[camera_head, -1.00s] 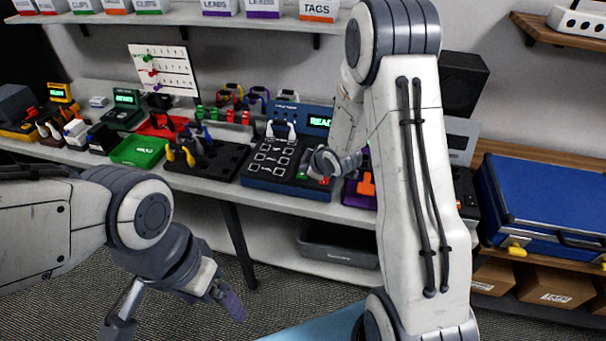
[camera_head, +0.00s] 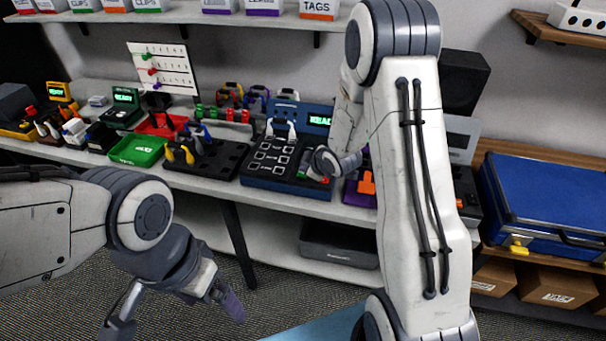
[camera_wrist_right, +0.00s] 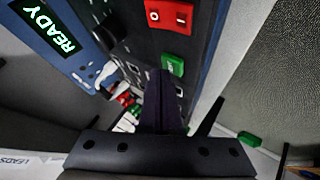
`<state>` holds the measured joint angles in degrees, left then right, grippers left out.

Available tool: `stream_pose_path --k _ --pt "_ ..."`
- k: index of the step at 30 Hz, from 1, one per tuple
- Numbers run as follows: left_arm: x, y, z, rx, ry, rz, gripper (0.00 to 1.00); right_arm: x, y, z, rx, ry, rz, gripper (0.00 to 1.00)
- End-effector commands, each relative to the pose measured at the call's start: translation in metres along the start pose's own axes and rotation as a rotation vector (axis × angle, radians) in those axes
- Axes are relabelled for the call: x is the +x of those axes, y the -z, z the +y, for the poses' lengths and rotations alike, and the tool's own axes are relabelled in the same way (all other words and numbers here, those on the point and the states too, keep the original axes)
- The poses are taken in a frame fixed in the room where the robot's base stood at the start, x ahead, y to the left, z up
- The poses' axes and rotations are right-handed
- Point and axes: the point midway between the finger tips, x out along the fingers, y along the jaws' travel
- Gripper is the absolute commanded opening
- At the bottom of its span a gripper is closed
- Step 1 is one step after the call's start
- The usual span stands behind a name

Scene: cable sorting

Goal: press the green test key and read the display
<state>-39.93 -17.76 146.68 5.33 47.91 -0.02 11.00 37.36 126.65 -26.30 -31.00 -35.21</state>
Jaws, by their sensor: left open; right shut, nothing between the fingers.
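The blue and black tester (camera_head: 262,184) stands on the bench, and its display (camera_head: 319,120) is partly hidden by my right arm. In the right wrist view the display (camera_wrist_right: 50,28) reads READY in green. The green test key (camera_wrist_right: 172,65) shows beside a red rocker switch (camera_wrist_right: 169,16). My right gripper (camera_wrist_right: 161,76) is shut and empty, its fingertips close to the green key's edge; I cannot tell whether they touch it. In the head view my right gripper (camera_head: 307,163) is over the tester's right end. My left gripper (camera_head: 175,311) is open and empty, low in front of the bench.
A black holder (camera_head: 215,163) with colored clips and a green bin (camera_head: 137,150) stand left of the tester. A purple block with an orange part (camera_head: 366,184) stands close on its right. A blue case (camera_head: 545,195) lies at the far right. Floor is open before the bench.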

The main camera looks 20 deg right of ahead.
Motion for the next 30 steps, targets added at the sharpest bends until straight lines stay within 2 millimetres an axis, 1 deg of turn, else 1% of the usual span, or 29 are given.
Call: stream_pose_path --k 30 --pt "0.0074 -0.0004 -0.0005 0.0 0.0 0.0 0.92 0.0049 -0.0037 -0.0036 0.0 0.0 0.0 0.0"
